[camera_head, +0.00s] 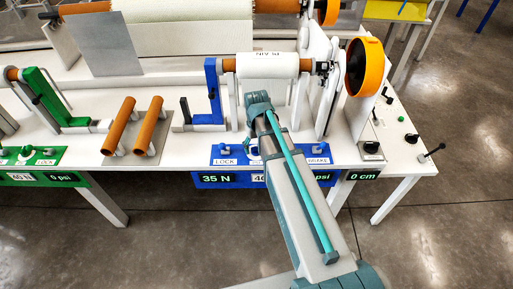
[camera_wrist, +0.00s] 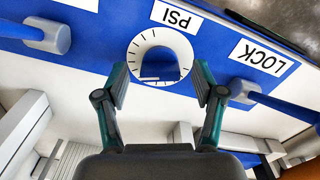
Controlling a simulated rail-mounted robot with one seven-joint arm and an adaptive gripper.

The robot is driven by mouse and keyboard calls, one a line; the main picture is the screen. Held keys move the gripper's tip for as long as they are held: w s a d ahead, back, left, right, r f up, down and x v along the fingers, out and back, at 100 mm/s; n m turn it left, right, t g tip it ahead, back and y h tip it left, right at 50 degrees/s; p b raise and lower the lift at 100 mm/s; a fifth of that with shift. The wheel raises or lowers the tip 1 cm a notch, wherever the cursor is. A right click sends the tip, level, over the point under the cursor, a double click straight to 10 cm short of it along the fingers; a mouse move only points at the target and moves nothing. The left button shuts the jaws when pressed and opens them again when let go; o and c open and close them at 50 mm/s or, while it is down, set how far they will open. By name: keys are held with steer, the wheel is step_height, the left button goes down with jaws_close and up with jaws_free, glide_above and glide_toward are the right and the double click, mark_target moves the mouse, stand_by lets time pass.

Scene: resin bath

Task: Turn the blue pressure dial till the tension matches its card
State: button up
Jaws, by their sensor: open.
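The blue pressure dial (camera_wrist: 160,62) is a blue knob in a white ring with black tick marks, beside the PSI label (camera_wrist: 176,17). My gripper (camera_wrist: 160,80) is open, with one finger on each side of the dial; I cannot tell whether they touch it. In the head view my arm hides most of the dial. The blue station's tension display (camera_head: 216,180) reads 35 N. A white card (camera_head: 260,178) to its right starts with a 4; the rest is hidden. The psi display (camera_head: 324,177) shows its unit, but its number is hidden.
Blue levers flank the dial, beside the LOCK label (camera_wrist: 262,57) and the BRAKE label (camera_head: 318,160). A white roll (camera_head: 268,66) and an orange wheel (camera_head: 365,66) stand behind. Orange tubes (camera_head: 119,126) lie left. A green station (camera_head: 40,155) is further left.

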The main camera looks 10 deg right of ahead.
mark_target(257, 148)
step_height(257, 148, up, 11)
stand_by(0.4)
steer(key=shift+f, duration=0.15)
steer(key=s+a+f+m+g+p, duration=0.1)
steer(key=s+f+g, duration=0.2)
steer(key=s+f, duration=1.15)
steer(key=s+f+m+g+p, duration=0.1)
steer(key=s+f+g+p, duration=0.1)
steer(key=s+f, duration=1.3)
steer(key=s+f+g+b, duration=0.1)
steer(key=s+f+b, duration=0.2)
steer(key=s+f, duration=0.8)
steer(key=shift+s+d+f+g, duration=0.15)
steer(key=shift+s+d+g, duration=0.25)
steer(key=shift+d, duration=0.05)
steer(key=shift+a, duration=0.1)
